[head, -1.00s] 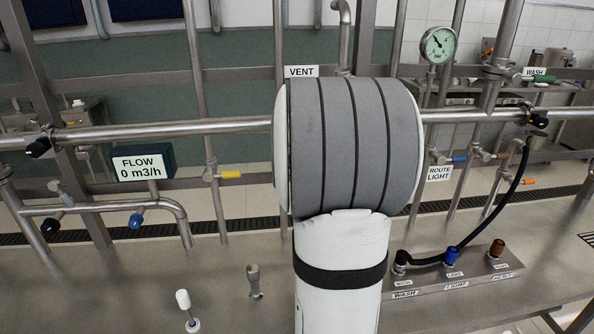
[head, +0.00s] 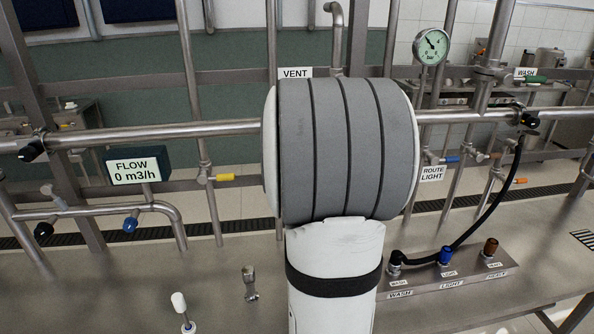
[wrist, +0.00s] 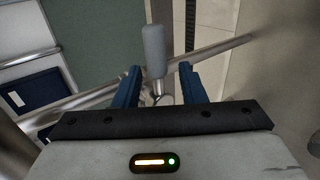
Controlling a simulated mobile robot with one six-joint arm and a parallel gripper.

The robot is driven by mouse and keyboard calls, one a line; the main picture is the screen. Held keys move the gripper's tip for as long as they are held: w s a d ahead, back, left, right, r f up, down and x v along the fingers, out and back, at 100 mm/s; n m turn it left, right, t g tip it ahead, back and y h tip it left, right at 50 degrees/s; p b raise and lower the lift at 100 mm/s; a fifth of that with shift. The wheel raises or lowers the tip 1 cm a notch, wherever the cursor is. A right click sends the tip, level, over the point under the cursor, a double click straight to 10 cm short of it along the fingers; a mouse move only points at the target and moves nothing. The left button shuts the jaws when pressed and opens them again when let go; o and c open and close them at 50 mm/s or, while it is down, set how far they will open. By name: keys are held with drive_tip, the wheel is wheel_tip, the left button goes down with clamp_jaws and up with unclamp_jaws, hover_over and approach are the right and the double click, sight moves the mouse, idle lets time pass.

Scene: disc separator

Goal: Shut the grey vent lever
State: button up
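The grey vent lever (wrist: 154,50) shows in the wrist view as a grey grip on a thin metal stem. My gripper (wrist: 160,69) is open, with one blue finger on each side of the lever and visible gaps between. The lever's grip extends past the fingertips, and I cannot tell how deep it sits between them. In the head view my arm covers the lever and my gripper. The VENT label (head: 295,72) shows just above my arm.
A horizontal steel pipe (head: 150,131) runs behind my arm. A FLOW display (head: 138,167) reads 0 m3/h. A pressure gauge (head: 431,46) stands at the upper right. A hose (head: 497,200) hangs to a valve block (head: 455,277) on the steel counter (head: 120,290).

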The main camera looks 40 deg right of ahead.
drive_tip(key=p+v, duration=0.2)
drive_tip(key=v, duration=0.5)
drive_tip(key=shift+p, duration=0.4)
drive_tip(key=s+a+f+m+g+y, duration=0.1)
drive_tip(key=s+a+m, duration=0.3)
drive_tip(key=a, duration=0.5)
drive_tip(key=s+a+f+m+g+y, duration=0.1)
drive_tip(key=s+a+m+g+y, duration=0.2)
drive_tip(key=s+a, duration=0.4)
drive_tip(key=s+a+f+m+g+y, duration=0.1)
drive_tip(key=s+a+m, duration=0.4)
drive_tip(key=a, duration=0.8)
drive_tip(key=shift+s+f+g+y, duration=0.25)
drive_tip(key=shift+s+g+y, duration=0.15)
drive_tip(key=shift+g, duration=0.4)
